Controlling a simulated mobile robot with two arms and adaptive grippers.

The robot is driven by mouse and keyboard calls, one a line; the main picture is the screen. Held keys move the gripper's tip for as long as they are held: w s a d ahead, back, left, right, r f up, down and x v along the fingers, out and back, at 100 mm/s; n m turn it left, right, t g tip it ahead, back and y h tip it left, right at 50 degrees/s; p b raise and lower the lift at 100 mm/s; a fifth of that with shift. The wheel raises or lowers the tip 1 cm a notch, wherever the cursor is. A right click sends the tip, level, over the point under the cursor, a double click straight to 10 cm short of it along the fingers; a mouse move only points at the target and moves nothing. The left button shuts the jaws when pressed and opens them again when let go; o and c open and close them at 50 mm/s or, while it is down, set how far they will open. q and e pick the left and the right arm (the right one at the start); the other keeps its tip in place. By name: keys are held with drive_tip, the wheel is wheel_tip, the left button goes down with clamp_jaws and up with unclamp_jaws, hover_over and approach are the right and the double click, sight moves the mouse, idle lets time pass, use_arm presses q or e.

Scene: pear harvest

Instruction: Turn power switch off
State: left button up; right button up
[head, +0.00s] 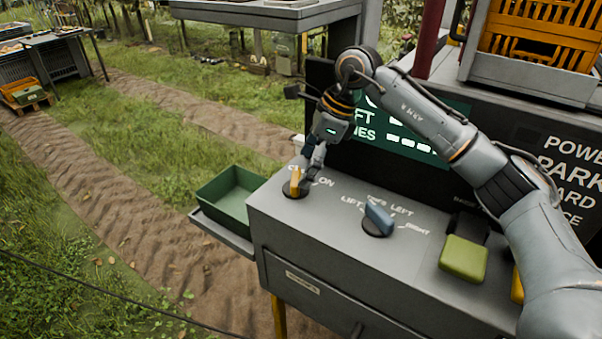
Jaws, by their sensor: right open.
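The power switch (295,182) is a yellow-orange knob on a round dark base at the left end of the grey console (300,228). The word ON is printed to its right; the lettering to its left is partly hidden. My right gripper (308,172) points down right at the knob, with its fingers beside or around its top. The jaws are open; I cannot tell whether they touch the knob. My left gripper is not in view.
A blue selector knob (378,220) marked LIFT, LEFT and RIGHT sits to the right. Beyond it is a yellow-green block (463,258). A dark display (385,135) stands behind. A green bin (232,197) sits at the console's left side.

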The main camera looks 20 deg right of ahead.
drive_tip(key=v, duration=0.9)
drive_tip(key=shift+a+f, duration=0.15)
